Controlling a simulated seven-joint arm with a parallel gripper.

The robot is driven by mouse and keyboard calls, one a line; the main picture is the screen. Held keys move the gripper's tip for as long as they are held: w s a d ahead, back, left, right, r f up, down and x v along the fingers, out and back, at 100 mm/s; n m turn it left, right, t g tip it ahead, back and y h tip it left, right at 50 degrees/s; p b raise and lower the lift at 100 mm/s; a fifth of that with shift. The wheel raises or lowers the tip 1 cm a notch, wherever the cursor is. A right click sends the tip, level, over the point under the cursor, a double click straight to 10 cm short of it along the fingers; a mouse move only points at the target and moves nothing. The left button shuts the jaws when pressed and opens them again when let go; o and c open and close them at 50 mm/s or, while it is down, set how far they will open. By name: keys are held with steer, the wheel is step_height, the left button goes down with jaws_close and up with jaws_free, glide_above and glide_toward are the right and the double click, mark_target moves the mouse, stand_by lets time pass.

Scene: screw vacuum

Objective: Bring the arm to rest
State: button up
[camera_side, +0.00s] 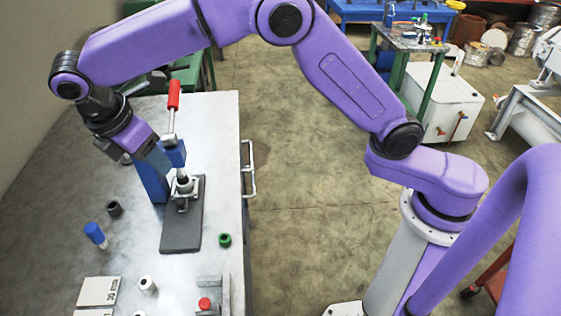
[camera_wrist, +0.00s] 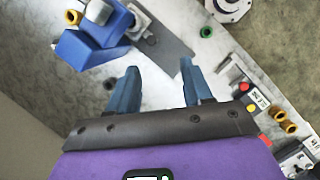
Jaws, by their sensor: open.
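My gripper (camera_side: 158,160) hangs above the left-centre of the workbench in the side view, close to the blue fixture (camera_side: 150,178). In the wrist view my gripper (camera_wrist: 159,68) has its two blue fingers spread apart with nothing between them. The fixture carries a lever with a red handle (camera_side: 174,96). A metal clamp-like part (camera_side: 184,186) stands on a dark grey plate (camera_side: 180,236) beside it. In the side view I cannot tell whether a finger touches the fixture. In the wrist view the blue fixture (camera_wrist: 92,44) lies ahead and left of the fingers.
The workbench (camera_side: 222,130) also holds a black ring (camera_side: 114,208), a blue-capped part (camera_side: 95,234), a green ring (camera_side: 224,240), a white cylinder (camera_side: 148,285) and a red button (camera_side: 204,303). A rail handle (camera_side: 250,170) runs along the bench's right edge. Open floor lies beyond it.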

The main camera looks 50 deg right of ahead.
steer(key=s+d+f+m+y, duration=0.1)
steer(key=s+d+m+y, duration=0.3)
steer(key=s+d, duration=2.2)
steer(key=s+m, duration=0.2)
steer(key=shift+s+d+f+g, duration=0.3)
steer(key=shift+s+d+f, duration=0.05)
steer(key=shift+s, duration=0.05)
